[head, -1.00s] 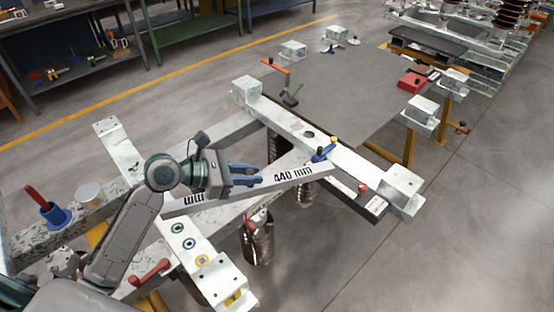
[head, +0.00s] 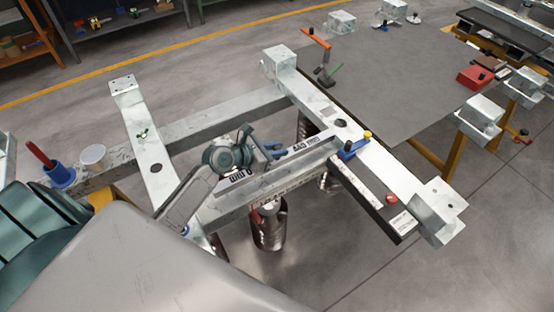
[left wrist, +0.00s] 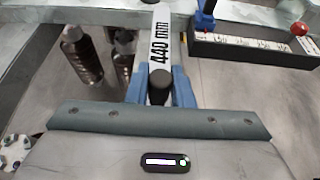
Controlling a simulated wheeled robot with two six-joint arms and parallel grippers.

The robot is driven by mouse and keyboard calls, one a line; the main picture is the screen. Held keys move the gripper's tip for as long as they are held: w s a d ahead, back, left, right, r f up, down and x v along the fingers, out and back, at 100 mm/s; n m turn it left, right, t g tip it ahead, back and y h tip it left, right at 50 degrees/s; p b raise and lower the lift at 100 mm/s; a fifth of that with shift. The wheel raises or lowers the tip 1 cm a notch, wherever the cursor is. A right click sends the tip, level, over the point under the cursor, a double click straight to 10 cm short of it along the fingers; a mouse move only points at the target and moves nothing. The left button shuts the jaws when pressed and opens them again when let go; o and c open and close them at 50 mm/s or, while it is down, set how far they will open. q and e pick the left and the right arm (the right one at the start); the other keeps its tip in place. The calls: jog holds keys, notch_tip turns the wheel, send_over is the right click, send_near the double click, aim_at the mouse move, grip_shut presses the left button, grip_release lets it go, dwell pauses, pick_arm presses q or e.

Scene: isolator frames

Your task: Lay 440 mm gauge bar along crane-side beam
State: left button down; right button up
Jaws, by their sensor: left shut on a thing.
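The pale gauge bar (head: 297,151), marked 440 mm in black, runs roughly along the front long beam (head: 290,186) of the grey frame. My left gripper (head: 273,151) is shut on its middle. In the left wrist view the blue fingers (left wrist: 160,88) hold the bar (left wrist: 162,32), which points away from me. Its far end is close to the right cross beam (head: 378,155), by a blue clamp with a yellow knob (head: 354,147). I cannot tell whether the bar touches a beam, or which beam is crane-side. My right gripper is out of view.
Dark ribbed insulators (head: 268,230) hang below the frame. A dark tray (head: 375,200) with a red knob lies along the right cross beam. A red box (head: 475,77) sits on the grey mat (head: 395,85).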

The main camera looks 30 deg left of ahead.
pick_arm(q)
notch_tip(320, 180, down, 3)
jog(key=shift+f, duration=0.35)
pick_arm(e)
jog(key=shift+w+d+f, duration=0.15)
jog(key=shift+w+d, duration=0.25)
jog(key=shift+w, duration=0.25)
pick_arm(q)
jog(key=shift+f, duration=0.1)
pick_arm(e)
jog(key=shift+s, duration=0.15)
pick_arm(q)
jog(key=c, duration=1.3)
grip_release()
jog(key=shift+s+f, duration=0.1)
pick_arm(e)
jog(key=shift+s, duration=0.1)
